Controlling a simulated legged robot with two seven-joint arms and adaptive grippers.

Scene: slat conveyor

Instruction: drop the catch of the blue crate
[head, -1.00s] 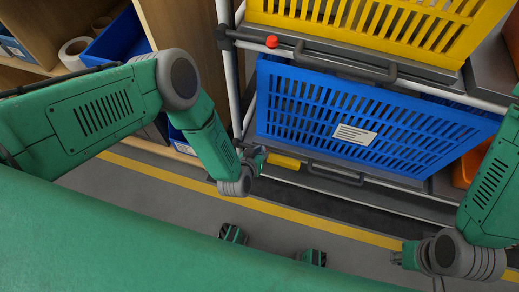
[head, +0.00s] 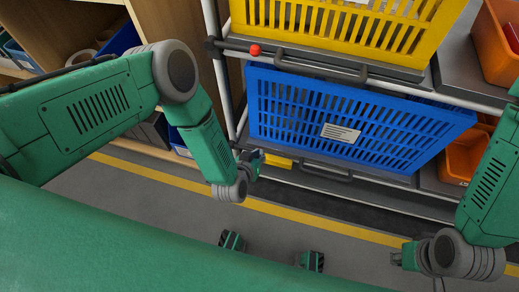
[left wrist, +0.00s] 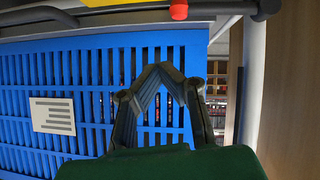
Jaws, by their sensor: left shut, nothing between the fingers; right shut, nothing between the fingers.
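The blue crate (head: 350,115) stands on a rack shelf with a white label on its front; its slatted face also fills much of the left wrist view (left wrist: 60,85). My left gripper (head: 257,157) is shut and empty near the crate's lower left corner; its closed fingertips (left wrist: 160,70) show against the slats in the left wrist view. A yellow piece (head: 279,162) sits just right of it, partly hidden by it. A red knob (head: 255,50) is on the rail above the crate. I cannot tell which is the blue crate's catch. My right gripper (head: 402,258) is shut and empty at lower right.
A yellow crate (head: 345,25) stands on the shelf above. Grey bar handles (head: 325,173) run along the shelf fronts, and a white post (head: 222,75) stands at left. Orange bins (head: 462,160) are at right. The floor in front is clear.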

